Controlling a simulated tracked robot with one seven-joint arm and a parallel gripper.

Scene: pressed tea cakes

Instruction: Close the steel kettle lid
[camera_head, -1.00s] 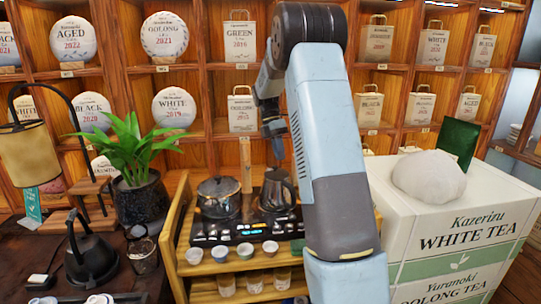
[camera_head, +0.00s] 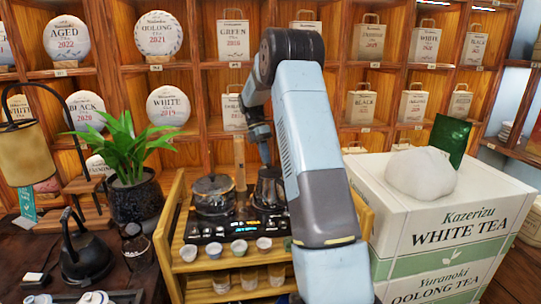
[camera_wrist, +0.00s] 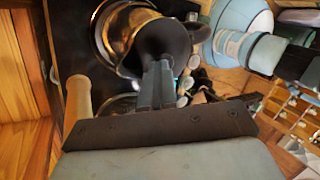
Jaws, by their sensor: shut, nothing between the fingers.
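The steel kettle (camera_head: 271,190) stands on the right side of the dark hob panel in the head view, partly covered by my arm. In the wrist view its round metal body (camera_wrist: 106,38) shows at the top. A dark rounded piece, apparently its lid (camera_wrist: 165,38), stands raised at the kettle's right side there. My gripper (camera_wrist: 157,66) is shut and empty, its fingertips at the lower edge of that dark piece. I cannot tell whether they touch it. In the head view my gripper (camera_head: 264,162) points down just above the kettle.
A lidded pot (camera_head: 213,196) stands left of the kettle. A wooden post (camera_head: 240,165) rises behind them. Small cups (camera_head: 239,247) line the front of the wooden stand (camera_head: 172,262). A plant (camera_head: 118,150) is at left, and a white tea box (camera_head: 440,215) at right.

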